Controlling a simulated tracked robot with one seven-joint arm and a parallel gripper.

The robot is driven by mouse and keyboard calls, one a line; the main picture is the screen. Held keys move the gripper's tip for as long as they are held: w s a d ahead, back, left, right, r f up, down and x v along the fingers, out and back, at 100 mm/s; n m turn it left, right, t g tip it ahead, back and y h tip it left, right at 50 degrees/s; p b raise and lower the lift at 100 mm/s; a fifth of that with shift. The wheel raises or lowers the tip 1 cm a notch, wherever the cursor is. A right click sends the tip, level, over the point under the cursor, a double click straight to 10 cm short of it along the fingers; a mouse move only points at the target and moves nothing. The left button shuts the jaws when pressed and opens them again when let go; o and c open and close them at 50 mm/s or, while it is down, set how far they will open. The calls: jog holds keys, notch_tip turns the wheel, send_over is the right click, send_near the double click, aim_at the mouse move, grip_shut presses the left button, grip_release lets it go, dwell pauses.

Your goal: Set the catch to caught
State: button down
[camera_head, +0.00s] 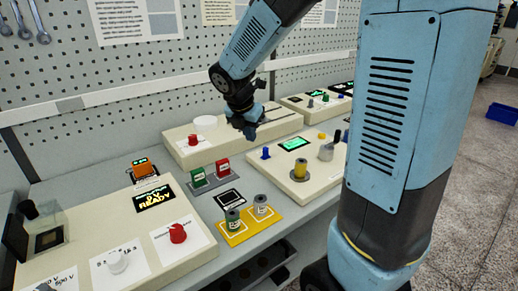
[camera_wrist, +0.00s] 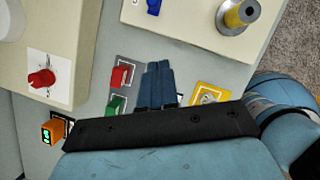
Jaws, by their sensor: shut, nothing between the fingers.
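No part is plainly marked as the catch, so I cannot tell which one it is or how it is set. A small blue knob (camera_head: 266,152) stands on the cream spindle unit (camera_head: 316,185), left of a green display (camera_head: 294,144); the knob also shows at the top of the wrist view (camera_wrist: 154,6). On the same unit is a yellow spool on a grey base (camera_head: 300,171), also in the wrist view (camera_wrist: 241,14). My gripper (camera_head: 248,131) is shut and empty above the bench; in the wrist view its blue fingers (camera_wrist: 158,66) point towards the blue knob.
A red knob (camera_head: 193,140) sits on a cream box behind. Red (camera_head: 222,169) and green (camera_head: 198,178) blocks stand on the bench. A yellow tray (camera_head: 234,240) holds two spools in front. A console (camera_head: 115,228) reading READY is at left. A grey post (camera_head: 326,152) stands right of the display.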

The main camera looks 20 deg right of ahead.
send_near(261, 163)
notch_tip(261, 163, down, 3)
jog(key=shift+s+r, duration=0.15)
jog(key=shift+r, duration=0.05)
jog(key=shift+w+d+f, duration=0.1)
jog(key=shift+w+d, duration=0.95)
jog(key=shift+w, duration=0.05)
jog(key=shift+w+d, duration=0.35)
jog(key=shift+d, duration=0.05)
